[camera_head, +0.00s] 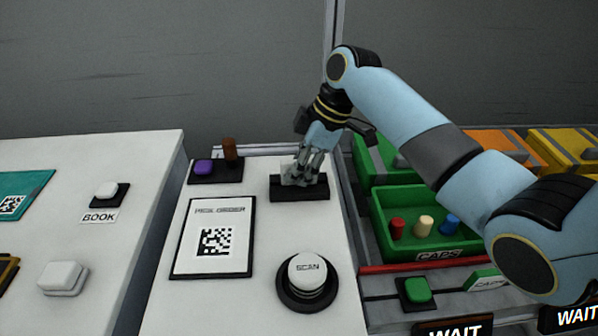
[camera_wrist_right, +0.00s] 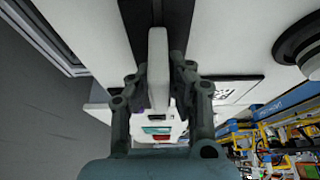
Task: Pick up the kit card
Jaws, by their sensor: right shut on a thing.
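The kit card is a thin white card (camera_wrist_right: 158,62) that shows edge-on between my fingers in the right wrist view. In the head view only a pale edge of the card (camera_head: 285,170) shows beside the fingers; its face is mostly hidden. My right gripper (camera_head: 302,178) points down at the black card holder (camera_head: 300,194) on the white panel. The gripper's fingers (camera_wrist_right: 158,78) are shut on the card from both sides. The card's lower edge seems to be at the holder's slot; I cannot tell whether it is clear of it. My left gripper is not in view.
A framed code card (camera_head: 214,240) and a round SCAN button (camera_head: 307,274) lie in front of the holder. A small dark stand with purple and brown pieces (camera_head: 216,169) is to its left. A green CAPS bin (camera_head: 425,244) stands to the right, under my right arm.

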